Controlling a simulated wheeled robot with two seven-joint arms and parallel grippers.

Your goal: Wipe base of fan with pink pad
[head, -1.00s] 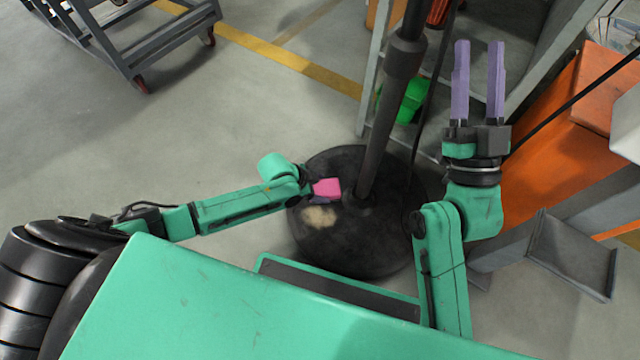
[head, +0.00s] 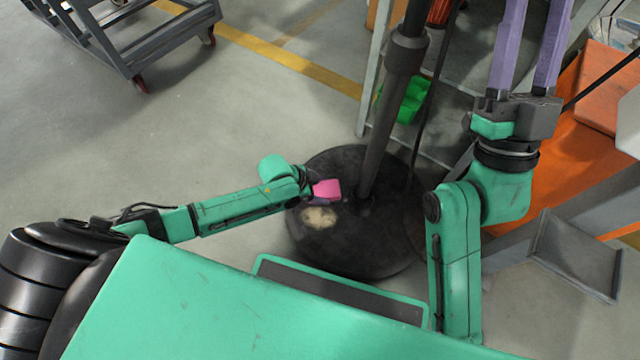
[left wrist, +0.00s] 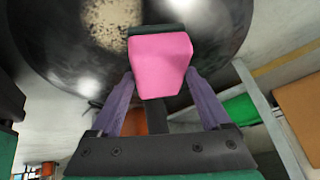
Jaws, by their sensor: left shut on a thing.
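The fan's round black base (head: 345,245) stands on the floor in the middle of the head view, its pole (head: 375,150) rising from it. A pale beige patch (head: 319,217) marks its left side. It also shows in the left wrist view (left wrist: 110,18). My left gripper (head: 314,192) is shut on the pink pad (head: 327,189), which is over the base between the patch and the pole. Whether the pad touches the base, I cannot tell. In the left wrist view the pad (left wrist: 160,60) sits between the purple fingers. My right gripper (head: 530,45) is open and empty, its tips cut off above.
A grey shelf frame (head: 372,75) stands behind the fan, with a green bin (head: 408,100) on it. An orange cabinet (head: 575,150) is at the right. A wheeled cart (head: 150,40) is at the upper left. The floor (head: 200,115) left of the base is clear.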

